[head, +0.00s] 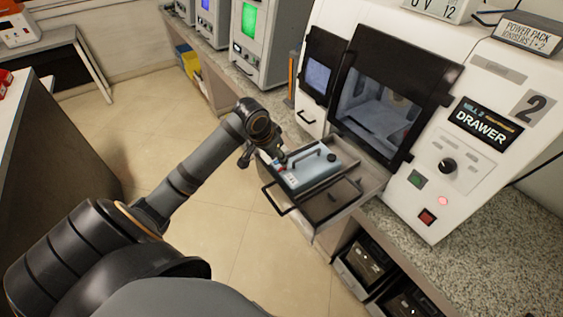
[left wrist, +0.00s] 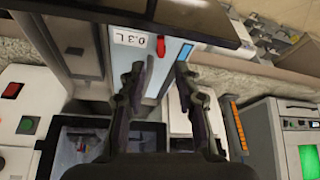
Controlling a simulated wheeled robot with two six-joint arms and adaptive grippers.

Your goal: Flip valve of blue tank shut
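The blue tank (head: 318,168), a pale blue box with a dark top handle and a dark cap, lies in the open drawer (head: 331,203) of the white machine. Its red valve (left wrist: 160,46) shows in the left wrist view, beside a white "0.3 L" label (left wrist: 130,38). In the head view the valve end is small and partly hidden by my gripper. My left gripper (head: 263,153) is at the tank's left end. In the left wrist view its fingers (left wrist: 160,75) are open and apart, with the valve just beyond the gap between them. My right gripper is not in view.
The white machine (head: 455,185) with its dark window stands behind the drawer, on a speckled counter (head: 490,235). The drawer's black handle (head: 284,207) sticks out in front. Other machines, one with a green screen (head: 249,20), stand further back. The tiled floor left of the drawer is clear.

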